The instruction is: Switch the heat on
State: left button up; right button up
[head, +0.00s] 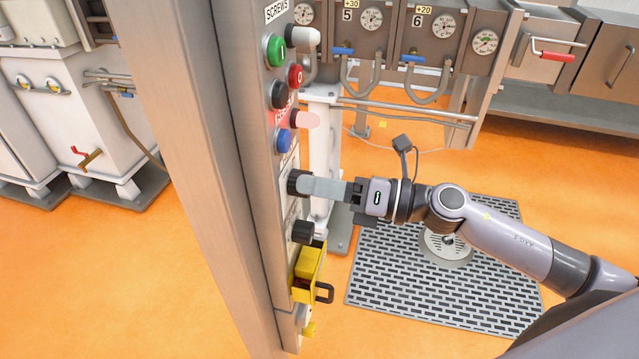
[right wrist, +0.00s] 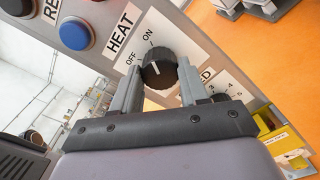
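The black heat knob (right wrist: 158,70) sits on the grey panel in the right wrist view, below the OFF and ON marks and the HEAT label (right wrist: 122,35). My right gripper (right wrist: 158,80) has one finger on each side of the knob, with no clear gap. In the head view, my right gripper (head: 304,186) reaches the panel from the right, and its fingers partly hide the knob (head: 295,182). My left gripper is not in view.
The panel (head: 262,130) carries a green button (head: 275,50), a red button (head: 296,75) and a blue button (head: 284,141) above the heat knob. Another black knob (head: 302,232) and a yellow switch box (head: 308,272) sit below. Floor right of the panel is open, with a grate (head: 430,300).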

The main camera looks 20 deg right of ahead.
jog(key=o, duration=0.4)
jog(key=shift+b+v, duration=1.6)
jog(key=shift+v, duration=2)
